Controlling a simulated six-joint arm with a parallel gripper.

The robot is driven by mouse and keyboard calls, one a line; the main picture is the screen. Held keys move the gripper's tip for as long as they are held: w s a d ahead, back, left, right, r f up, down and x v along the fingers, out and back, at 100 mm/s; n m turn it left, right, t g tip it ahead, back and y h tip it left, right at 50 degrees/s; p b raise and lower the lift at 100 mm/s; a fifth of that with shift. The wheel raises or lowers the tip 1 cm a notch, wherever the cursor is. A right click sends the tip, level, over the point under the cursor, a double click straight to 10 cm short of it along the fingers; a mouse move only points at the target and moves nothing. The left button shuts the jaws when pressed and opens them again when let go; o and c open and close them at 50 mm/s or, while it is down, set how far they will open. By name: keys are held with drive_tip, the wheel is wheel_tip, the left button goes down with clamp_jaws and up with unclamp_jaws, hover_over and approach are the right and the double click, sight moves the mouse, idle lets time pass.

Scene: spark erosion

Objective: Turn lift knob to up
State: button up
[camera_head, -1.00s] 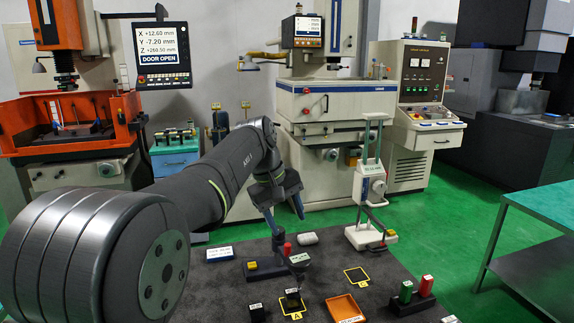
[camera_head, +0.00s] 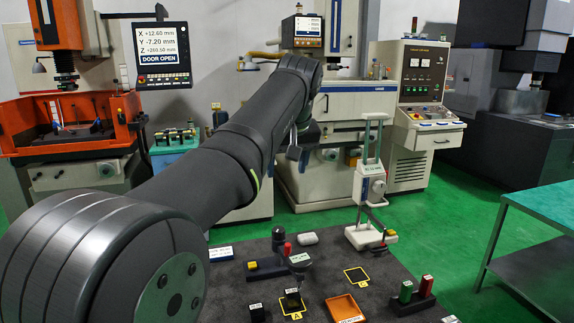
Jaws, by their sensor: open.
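I cannot tell for sure which part is the lift knob. My gripper (camera_head: 293,153) is open and empty, raised in front of the white machine at the back, above and left of the stand and apart from both. My arm partly hides it.
The mat (camera_head: 325,260) also bears an orange tray (camera_head: 344,308), a yellow-framed pad (camera_head: 356,276), a dark block on a pad marked A (camera_head: 292,300), and a rack with green and red cylinders (camera_head: 414,292). A teal table (camera_head: 540,215) stands at the right.

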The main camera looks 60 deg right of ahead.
drive_tip(key=n+g+h, duration=1.2)
drive_tip(key=n+g, duration=0.1)
drive_tip(key=n, duration=0.8)
approach(273, 233)
drive_tip(key=x, duration=1.2)
drive_tip(key=shift+w+f, duration=0.15)
